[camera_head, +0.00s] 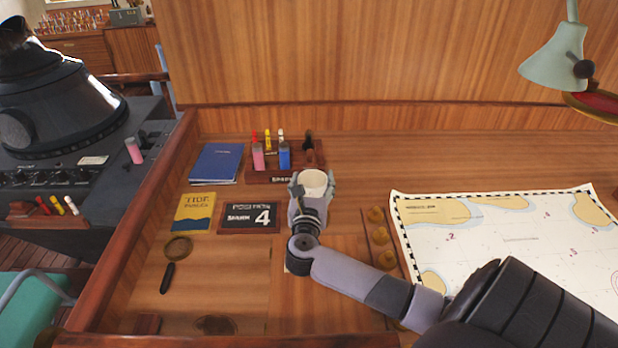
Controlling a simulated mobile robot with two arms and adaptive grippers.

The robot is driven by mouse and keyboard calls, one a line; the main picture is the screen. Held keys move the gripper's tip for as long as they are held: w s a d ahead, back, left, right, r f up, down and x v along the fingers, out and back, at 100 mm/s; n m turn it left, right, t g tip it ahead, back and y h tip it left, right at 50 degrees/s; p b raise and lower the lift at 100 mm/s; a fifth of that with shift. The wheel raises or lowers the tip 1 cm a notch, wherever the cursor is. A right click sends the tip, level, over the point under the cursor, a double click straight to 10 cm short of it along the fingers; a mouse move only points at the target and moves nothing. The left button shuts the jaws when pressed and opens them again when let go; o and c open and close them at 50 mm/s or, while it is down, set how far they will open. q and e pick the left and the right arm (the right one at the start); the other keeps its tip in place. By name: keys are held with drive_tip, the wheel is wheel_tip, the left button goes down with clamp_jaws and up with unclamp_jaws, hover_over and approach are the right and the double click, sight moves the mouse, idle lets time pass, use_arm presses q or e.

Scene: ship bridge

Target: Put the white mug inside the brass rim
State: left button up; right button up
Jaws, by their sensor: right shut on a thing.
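The white mug (314,181) is near the middle of the desk, below the pen rack, with its open top facing up. My right gripper (312,193) is shut on the mug, its fingers at the mug's sides and its wrist hiding the lower part. I cannot tell whether the mug touches the desk. A round ring that looks like the brass rim (178,239) lies flat on the desk at the left, below the yellow tide tables booklet, apart from the mug. My left gripper is not in view.
Left of the mug are a dark sign (249,218), a tide booklet (195,212) and a blue book (216,163). A pen rack (285,176) stands behind it. A black object (167,278) lies below the ring. A chart (500,240) covers the right. Bare wood (225,275) lies right of the ring.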

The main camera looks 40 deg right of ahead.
wheel_tip(320, 180, down, 3)
drive_tip(key=shift+w+b, duration=0.1)
drive_tip(key=shift+b, duration=0.9)
drive_tip(key=shift+f+b, duration=0.55)
drive_tip(key=shift+f, duration=0.1)
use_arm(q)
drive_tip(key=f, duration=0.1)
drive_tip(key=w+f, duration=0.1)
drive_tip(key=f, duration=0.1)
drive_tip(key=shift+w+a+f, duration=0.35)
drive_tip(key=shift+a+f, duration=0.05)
use_arm(e)
drive_tip(key=shift+f, duration=0.1)
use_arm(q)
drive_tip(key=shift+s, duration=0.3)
use_arm(e)
drive_tip(key=shift+a, duration=0.1)
use_arm(q)
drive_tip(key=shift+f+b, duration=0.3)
drive_tip(key=shift+b, duration=0.05)
use_arm(e)
drive_tip(key=shift+f, duration=0.35)
drive_tip(key=o, duration=1.5)
wheel_tip(320, 180, up, 10)
